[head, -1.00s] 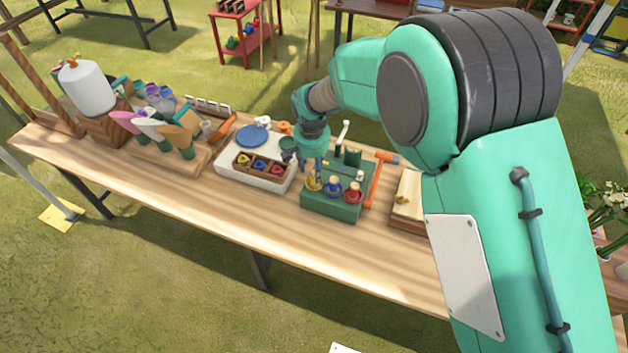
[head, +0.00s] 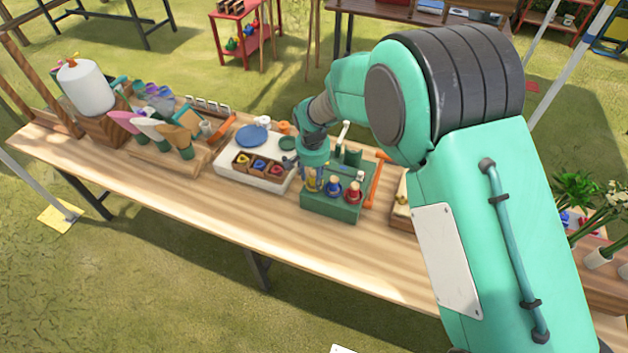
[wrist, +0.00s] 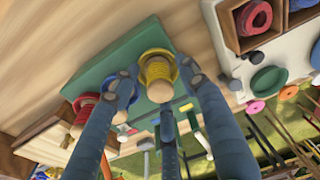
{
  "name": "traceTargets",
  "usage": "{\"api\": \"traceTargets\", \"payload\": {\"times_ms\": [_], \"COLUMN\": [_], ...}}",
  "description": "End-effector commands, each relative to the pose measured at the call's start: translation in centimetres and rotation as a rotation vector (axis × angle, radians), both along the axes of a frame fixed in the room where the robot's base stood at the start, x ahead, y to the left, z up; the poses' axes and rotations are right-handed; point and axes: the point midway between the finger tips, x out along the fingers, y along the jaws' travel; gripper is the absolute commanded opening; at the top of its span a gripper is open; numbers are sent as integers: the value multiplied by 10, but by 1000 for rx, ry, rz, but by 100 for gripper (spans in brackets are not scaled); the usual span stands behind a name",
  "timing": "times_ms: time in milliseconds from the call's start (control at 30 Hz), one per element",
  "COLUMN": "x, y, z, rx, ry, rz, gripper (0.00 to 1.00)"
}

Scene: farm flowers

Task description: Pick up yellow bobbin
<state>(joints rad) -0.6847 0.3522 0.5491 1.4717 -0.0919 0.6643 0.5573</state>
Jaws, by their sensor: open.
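The yellow bobbin (head: 311,184) stands at the left end of the green stand (head: 330,209), beside a blue bobbin (head: 333,188) and a red bobbin (head: 353,193). My gripper (head: 310,168) is right above the yellow bobbin in the head view and partly covers it. In the wrist view the yellow bobbin (wrist: 158,75) shows between the spread fingers of my gripper (wrist: 155,69), one finger on each side. I cannot tell whether any finger touches it. The red bobbin (wrist: 86,106) is at the left there, and a finger mostly hides the blue one.
A white tray (head: 230,176) with a wooden compartment box of coloured spools and a blue disc (head: 251,136) lies left of the stand. An orange-handled tool (head: 373,190) lies to its right. The front of the wooden table (head: 200,208) is clear.

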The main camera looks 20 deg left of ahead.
Motion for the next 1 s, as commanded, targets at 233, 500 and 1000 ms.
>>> {"api": "traceTargets", "payload": {"times_ms": [233, 500, 1000], "x": [0, 0, 0], "y": [0, 0, 0], "z": [0, 0, 1], "rx": [0, 0, 0], "ry": [0, 0, 0], "rz": [0, 0, 0], "gripper": [44, 42, 1]}}
